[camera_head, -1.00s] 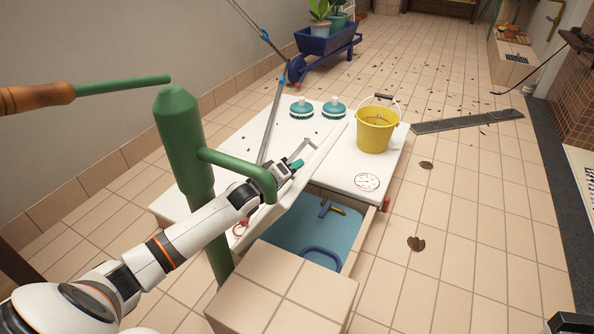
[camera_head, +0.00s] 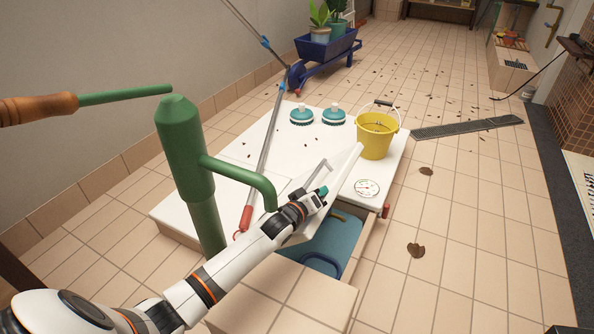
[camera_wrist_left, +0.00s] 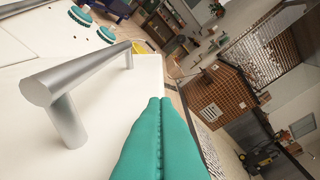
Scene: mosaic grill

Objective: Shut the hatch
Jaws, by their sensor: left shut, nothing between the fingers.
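The hatch (camera_head: 342,172) is a white panel with a grey bar handle (camera_head: 309,174). It stands tilted above the blue-lined compartment (camera_head: 338,237) in the white counter and leaves that compartment partly uncovered. My left gripper (camera_head: 323,191) is shut and empty, on the handle side of the hatch. In the left wrist view its teal fingers (camera_wrist_left: 163,125) are pressed together beside the white hatch face (camera_wrist_left: 105,100). The silver handle (camera_wrist_left: 80,72) is left of the fingers, outside them. I cannot tell whether the fingertips touch the panel. My right gripper is not in view.
A green pump (camera_head: 187,150) stands close to my left arm. A yellow bucket (camera_head: 376,137), two teal brushes (camera_head: 302,116) and a round dial (camera_head: 367,188) sit on the counter (camera_head: 200,200). A red-ended pole (camera_head: 265,155) leans across it. Floor at right is open.

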